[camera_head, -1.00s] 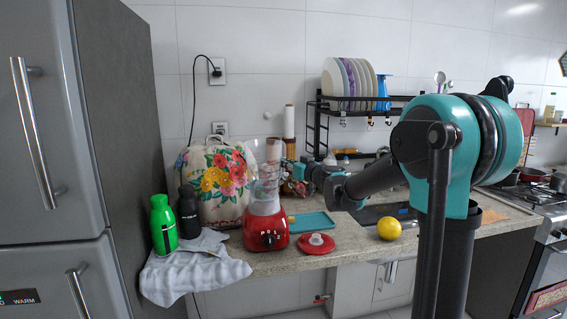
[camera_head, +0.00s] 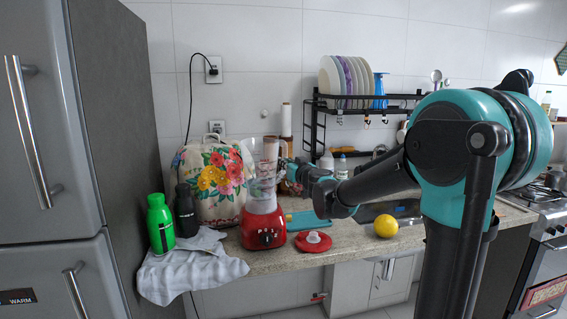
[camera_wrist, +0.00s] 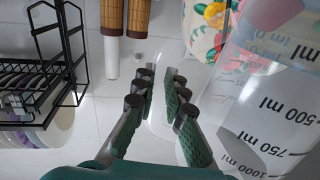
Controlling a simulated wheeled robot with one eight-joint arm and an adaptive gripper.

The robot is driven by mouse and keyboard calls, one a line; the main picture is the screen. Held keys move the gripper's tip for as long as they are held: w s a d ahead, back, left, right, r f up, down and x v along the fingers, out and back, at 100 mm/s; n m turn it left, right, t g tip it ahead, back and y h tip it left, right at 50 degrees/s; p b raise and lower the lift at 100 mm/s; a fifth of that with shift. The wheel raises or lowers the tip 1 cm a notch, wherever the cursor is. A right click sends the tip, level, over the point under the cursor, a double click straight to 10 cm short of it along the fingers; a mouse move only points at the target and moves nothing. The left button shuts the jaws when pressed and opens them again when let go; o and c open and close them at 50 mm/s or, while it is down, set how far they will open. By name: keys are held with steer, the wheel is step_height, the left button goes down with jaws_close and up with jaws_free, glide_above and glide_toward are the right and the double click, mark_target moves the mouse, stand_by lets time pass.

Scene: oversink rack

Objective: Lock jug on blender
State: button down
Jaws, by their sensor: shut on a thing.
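The blender's clear jug (camera_head: 263,180) stands upright on its red base (camera_head: 263,228) near the counter's front edge. I cannot tell whether it is locked there. In the wrist view the jug (camera_wrist: 262,105) fills the right side, with printed millilitre marks. My gripper (camera_head: 286,168) is at the jug's right side, at its upper part. In the wrist view my gripper (camera_wrist: 165,82) has its fingers on either side of the pale jug handle (camera_wrist: 163,115) and is shut on it. The fingers partly hide the handle.
A red lid (camera_head: 313,241) and a yellow fruit (camera_head: 386,226) lie on the counter to the right. A green bottle (camera_head: 160,223), a dark bottle (camera_head: 186,210) and a cloth (camera_head: 190,268) are at left. A floral bag (camera_head: 212,185) stands behind. The dish rack (camera_head: 318,125) is at back right.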

steer(key=shift+s+d+m+h, duration=0.15)
steer(key=shift+s+m+h, duration=0.15)
steer(key=shift+h, duration=0.1)
steer(key=shift+s+d+m+t+h, duration=0.35)
steer(key=shift+s+m+t+h, duration=0.25)
steer(key=shift+h, duration=0.5)
steer(key=shift+w, duration=0.1)
steer(key=shift+s+d+f+m+t+h, duration=0.15)
steer(key=shift+s+m+h, duration=0.25)
steer(key=shift+h, duration=0.2)
steer(key=shift+s+d+r+m+t+h, duration=0.15)
steer(key=shift+s+m+h, duration=0.15)
steer(key=shift+m+h, duration=0.25)
steer(key=shift+s+f, duration=0.1)
steer(key=shift+f, duration=0.05)
steer(key=shift+s+d+m+h, duration=0.15)
steer(key=shift+s+m+h, duration=0.25)
steer(key=shift+h, duration=0.45)
steer(key=shift+w, duration=0.1)
steer(key=c, duration=1.5)
jaws_free()
